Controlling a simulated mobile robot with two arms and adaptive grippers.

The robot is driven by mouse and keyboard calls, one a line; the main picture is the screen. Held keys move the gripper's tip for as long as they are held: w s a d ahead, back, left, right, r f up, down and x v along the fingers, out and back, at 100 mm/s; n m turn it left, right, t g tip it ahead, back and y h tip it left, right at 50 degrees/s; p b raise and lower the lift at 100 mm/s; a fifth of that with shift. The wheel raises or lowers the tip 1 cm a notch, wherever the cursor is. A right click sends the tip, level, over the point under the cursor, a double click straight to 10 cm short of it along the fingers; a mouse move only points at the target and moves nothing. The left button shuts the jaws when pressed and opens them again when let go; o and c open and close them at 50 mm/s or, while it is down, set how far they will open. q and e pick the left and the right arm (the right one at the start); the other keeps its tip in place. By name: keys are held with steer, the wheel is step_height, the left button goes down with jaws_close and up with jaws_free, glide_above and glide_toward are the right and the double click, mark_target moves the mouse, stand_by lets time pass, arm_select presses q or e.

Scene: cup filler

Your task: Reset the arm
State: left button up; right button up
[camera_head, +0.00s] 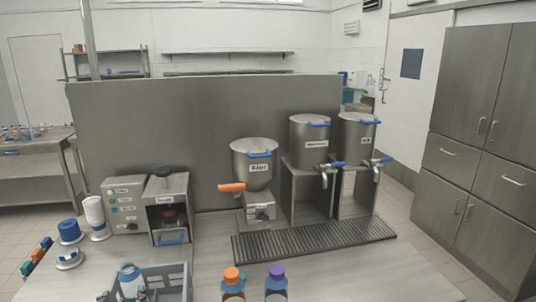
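Neither of my arms nor either gripper shows in the head view. The bench top (330,276) is in front of me. A round steel hopper (253,172) with an orange handle (231,187) stands on a small base at its middle. To its right, two steel pots with blue-handled taps, the left pot (310,133) and the right pot (357,132), sit on stands behind a dark drip grate (315,238). I cannot tell how my arms are posed.
A control box (125,206) and a machine (167,207) stand at the left. Stacked cups (95,212) and blue lids (70,231) are beside them. A grey crate (175,280) and orange-capped (232,285) and purple-capped (276,284) bottles are at the front. The front right is clear.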

arm_select(q)
steer(key=s+d+f+m+g+h, duration=0.3)
steer(key=s+d+f+g, duration=0.2)
steer(key=s+f, duration=0.6)
steer(key=s+d+f+m+g+h, duration=0.2)
steer(key=s+d+f+g, duration=0.35)
steer(key=s, duration=0.85)
step_height(320, 180, down, 30)
steer(key=s+b, duration=0.2)
steer(key=s+a+f+g+b, duration=0.1)
steer(key=s+a+f, duration=0.1)
steer(key=s+f, duration=1.5)
steer(key=shift+a+f+m, duration=0.3)
steer(key=shift+f+m, duration=0.1)
steer(key=shift+f, duration=0.05)
arm_select(e)
steer(key=f, duration=0.3)
steer(key=shift+s+d, duration=0.15)
steer(key=shift+s, duration=0.1)
